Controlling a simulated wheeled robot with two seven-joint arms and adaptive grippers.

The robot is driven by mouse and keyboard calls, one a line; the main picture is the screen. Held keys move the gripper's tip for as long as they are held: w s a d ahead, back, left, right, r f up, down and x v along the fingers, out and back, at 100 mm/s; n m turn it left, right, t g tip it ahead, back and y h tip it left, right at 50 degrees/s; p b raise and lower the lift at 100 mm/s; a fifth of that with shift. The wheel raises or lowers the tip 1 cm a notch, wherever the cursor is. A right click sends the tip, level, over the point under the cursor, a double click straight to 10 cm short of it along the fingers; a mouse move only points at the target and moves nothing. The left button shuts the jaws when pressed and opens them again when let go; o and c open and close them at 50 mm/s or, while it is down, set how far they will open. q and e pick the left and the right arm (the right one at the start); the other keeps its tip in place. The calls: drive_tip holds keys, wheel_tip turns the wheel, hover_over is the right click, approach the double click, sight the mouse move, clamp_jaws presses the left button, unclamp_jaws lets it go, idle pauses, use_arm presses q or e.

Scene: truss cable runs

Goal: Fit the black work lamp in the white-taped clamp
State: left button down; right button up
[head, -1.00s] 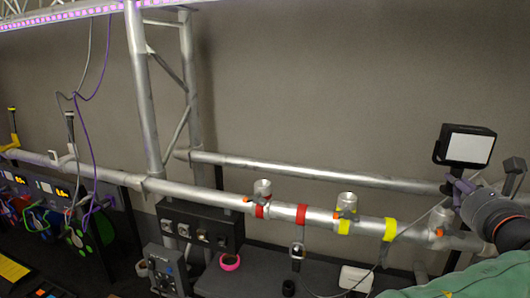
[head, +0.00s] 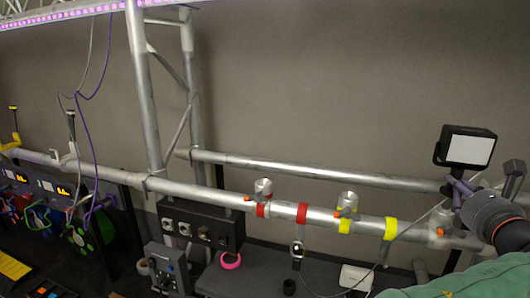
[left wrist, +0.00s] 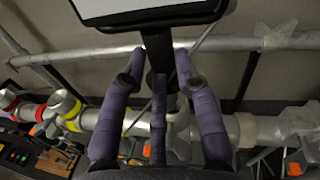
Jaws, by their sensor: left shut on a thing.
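The black work lamp (head: 467,147), with a pale rectangular face, is at the right of the head view, above the truss rail. My left gripper (head: 461,186) is shut on the lamp's dark stem below its head. In the left wrist view, the purple fingers (left wrist: 158,80) close around the stem (left wrist: 158,52). The lamp head (left wrist: 150,12) fills the top edge. A pale clamp (left wrist: 178,112) on the rail lies behind the fingers, partly hidden. It also shows in the head view (head: 438,222), left of the gripper. I cannot clearly tell its tape. My right gripper is out of view.
Red-taped (head: 262,190) and yellow-taped (head: 347,204) clamps stand on the front rail (head: 200,196) to the left. A rear rail (head: 310,170) runs behind. A thin cable (head: 400,232) hangs near the gripper.

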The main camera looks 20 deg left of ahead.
sight(448, 206)
use_arm(q)
drive_tip(key=shift+f+b, duration=1.35)
drive_tip(key=shift+f, duration=0.65)
idle(0.7)
drive_tip(key=c, duration=0.7)
unclamp_jaws()
drive_tip(key=shift+f, duration=0.1)
drive_tip(key=shift+s+f, duration=0.1)
drive_tip(key=shift+f, duration=0.45)
drive_tip(key=shift+s+d, duration=0.15)
drive_tip(key=shift+s, duration=0.4)
drive_tip(key=s+r, duration=0.2)
drive_tip(key=s, duration=0.5)
drive_tip(key=shift+d, duration=0.45)
